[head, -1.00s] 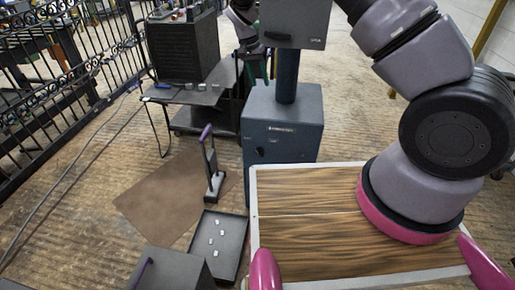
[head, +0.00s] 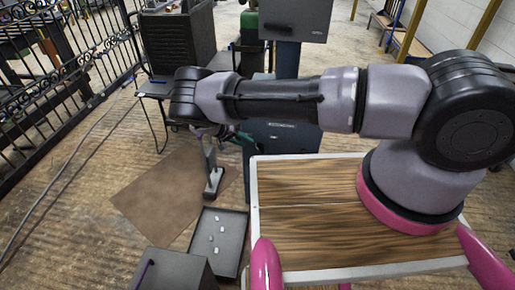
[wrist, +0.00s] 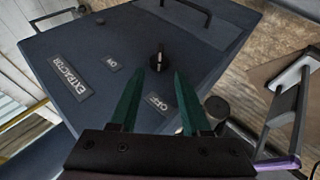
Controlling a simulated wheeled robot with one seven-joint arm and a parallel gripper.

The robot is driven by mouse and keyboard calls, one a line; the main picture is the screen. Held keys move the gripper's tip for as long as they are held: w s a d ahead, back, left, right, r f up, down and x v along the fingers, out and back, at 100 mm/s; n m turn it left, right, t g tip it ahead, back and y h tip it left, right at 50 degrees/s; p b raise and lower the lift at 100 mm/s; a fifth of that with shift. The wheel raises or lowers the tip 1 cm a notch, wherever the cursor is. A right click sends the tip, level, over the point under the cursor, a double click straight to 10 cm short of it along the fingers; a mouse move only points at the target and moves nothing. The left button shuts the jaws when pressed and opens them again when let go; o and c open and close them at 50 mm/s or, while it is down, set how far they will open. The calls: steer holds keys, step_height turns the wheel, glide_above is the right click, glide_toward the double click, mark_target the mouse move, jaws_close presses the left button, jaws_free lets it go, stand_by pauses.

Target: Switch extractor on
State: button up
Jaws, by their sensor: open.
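The extractor is a dark blue-grey cabinet (head: 285,136) beyond the wooden bench top. In the wrist view its face (wrist: 95,40) carries an EXTRACTOR label (wrist: 70,76), an ON label (wrist: 112,65) and an OFF label (wrist: 154,103). A small black switch knob (wrist: 160,58) stands out from this face. I cannot tell which label it points to. My gripper (wrist: 160,75) is open and empty, its green fingers spread just short of the knob, which shows between and beyond their tips. In the head view my gripper (head: 248,138) is beside the cabinet's left side, partly hidden by my arm.
A grey upright lever stand (head: 212,178) stands close to my gripper; its purple handle (wrist: 285,163) shows in the wrist view. A black tray (head: 232,238) holds several small pale pieces. A brown mat (head: 150,200) lies on the floor. A black gate (head: 60,90) is at left.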

mark_target(256, 147)
steer(key=x, duration=0.9)
jaws_close()
